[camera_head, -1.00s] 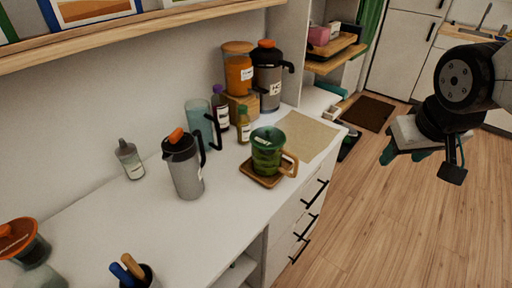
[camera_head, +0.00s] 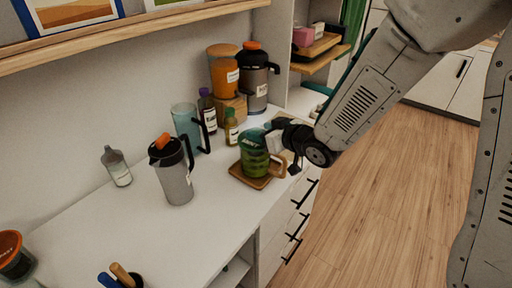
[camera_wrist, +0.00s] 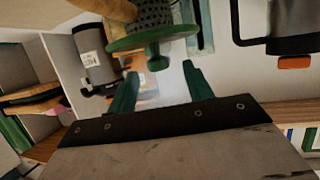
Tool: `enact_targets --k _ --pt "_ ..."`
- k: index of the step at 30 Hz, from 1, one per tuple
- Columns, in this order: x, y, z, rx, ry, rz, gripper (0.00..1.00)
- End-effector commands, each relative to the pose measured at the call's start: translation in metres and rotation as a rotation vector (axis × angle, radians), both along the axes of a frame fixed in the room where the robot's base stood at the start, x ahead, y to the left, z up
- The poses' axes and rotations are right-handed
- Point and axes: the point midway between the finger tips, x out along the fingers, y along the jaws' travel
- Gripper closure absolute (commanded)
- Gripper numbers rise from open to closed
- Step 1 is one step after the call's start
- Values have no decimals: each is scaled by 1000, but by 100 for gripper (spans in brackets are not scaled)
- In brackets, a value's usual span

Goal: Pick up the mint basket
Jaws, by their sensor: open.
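The mint basket (camera_wrist: 153,14) shows at the top of the wrist view as a dark perforated cylinder under a green round lid with a small knob. It appears to sit in the green labelled mug (camera_head: 254,163), which has a wooden handle and stands on a square wooden coaster (camera_head: 246,178). In the head view my gripper (camera_head: 270,136) is at the mug's upper right, partly hiding the lid. In the wrist view my gripper (camera_wrist: 160,72) has its green fingers spread with nothing held, and the lid's knob is just beyond the fingertips, near the gap between them.
A grey jug (camera_head: 174,178) with an orange lid, a blue-tinted pitcher (camera_head: 186,124), small bottles (camera_head: 231,128), an orange container (camera_head: 224,72) and a dark flask (camera_head: 256,80) stand left of and behind the mug. The front left counter (camera_head: 150,238) has clear room.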

Motion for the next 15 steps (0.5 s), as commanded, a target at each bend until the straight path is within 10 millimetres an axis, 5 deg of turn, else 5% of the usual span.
enact_targets --k 15 --pt "38 32 -22 -1 1 -1 49"
